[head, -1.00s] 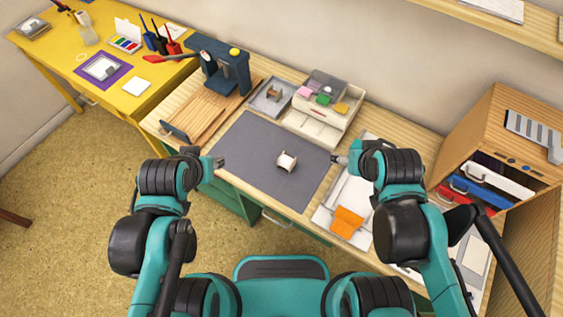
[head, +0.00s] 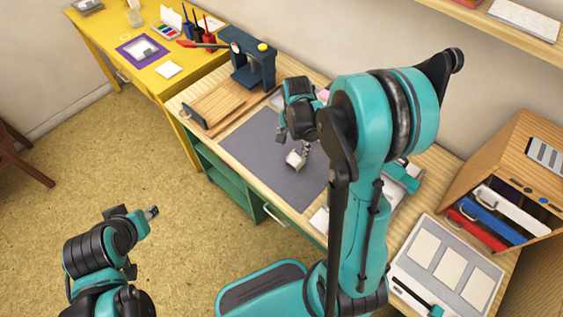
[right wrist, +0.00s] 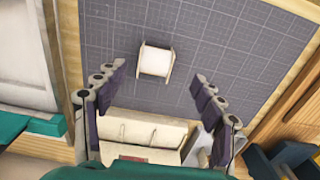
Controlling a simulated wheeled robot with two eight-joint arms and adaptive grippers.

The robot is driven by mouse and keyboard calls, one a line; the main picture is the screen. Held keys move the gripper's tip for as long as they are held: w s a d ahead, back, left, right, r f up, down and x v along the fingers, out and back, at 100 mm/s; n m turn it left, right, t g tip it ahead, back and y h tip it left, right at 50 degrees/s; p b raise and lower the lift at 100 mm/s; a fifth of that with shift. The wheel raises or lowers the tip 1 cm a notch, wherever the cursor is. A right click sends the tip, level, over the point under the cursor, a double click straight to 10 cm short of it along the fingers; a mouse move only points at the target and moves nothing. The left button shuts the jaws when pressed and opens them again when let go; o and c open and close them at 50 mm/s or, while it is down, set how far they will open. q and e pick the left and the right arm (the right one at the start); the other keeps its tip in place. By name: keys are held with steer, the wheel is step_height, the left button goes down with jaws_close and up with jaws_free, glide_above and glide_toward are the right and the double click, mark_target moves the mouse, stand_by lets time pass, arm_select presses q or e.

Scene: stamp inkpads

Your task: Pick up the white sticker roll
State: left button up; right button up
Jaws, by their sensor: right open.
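The white sticker roll (head: 295,159) sits on the grey mat (head: 262,150) on the wooden table. In the right wrist view the roll (right wrist: 155,61) is on the gridded mat (right wrist: 215,30), just beyond the fingertips and between their lines. My right gripper (head: 293,142) is over the mat, close to the roll; it is open and empty in the right wrist view (right wrist: 155,78). My left gripper (head: 152,212) is out over the floor at the lower left, away from the table; its fingers are too small to tell open from shut.
The blue press (head: 248,62) stands at the table's far left. My right arm hides the table's middle right.

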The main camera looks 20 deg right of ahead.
mark_target(295, 158)
step_height(295, 158, down, 2)
steer(key=shift+f+b, duration=0.1)
steer(key=shift+b, duration=0.3)
steer(key=f+b, duration=0.1)
steer(key=f, duration=0.1)
steer(key=f+b, duration=0.1)
steer(key=d+f+b, duration=0.1)
steer(key=f, duration=0.1)
steer(key=shift+s+f, duration=0.1)
steer(key=shift+f, duration=0.2)
steer(key=shift+r, duration=0.1)
steer(key=c, duration=1.3)
